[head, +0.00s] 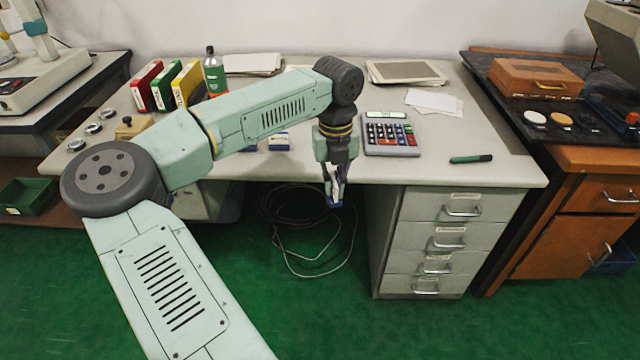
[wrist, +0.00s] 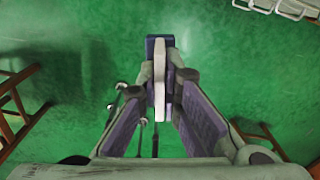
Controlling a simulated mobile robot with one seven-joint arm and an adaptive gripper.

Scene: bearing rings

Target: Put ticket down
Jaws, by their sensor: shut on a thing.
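My gripper (head: 334,178) hangs pointing down just in front of the desk's front edge, over the green floor. It is shut on a small white and dark-blue thing, which I take to be the ticket (head: 335,203). In the wrist view my gripper (wrist: 161,88) has its fingers on both sides of the ticket (wrist: 159,52). A white strip stands between the fingertips and a blue part shows beyond it. Any writing on it is too small to read. The ticket is apart from the desk (head: 475,178).
A calculator (head: 391,135) and a green marker (head: 471,159) lie on the desk right of my gripper. Small blue-and-white pieces (head: 278,141) lie near the edge, partly behind my arm. Metal rings (head: 93,128) sit at left. Bare desk lies around the marker. Cables (head: 300,225) lie below.

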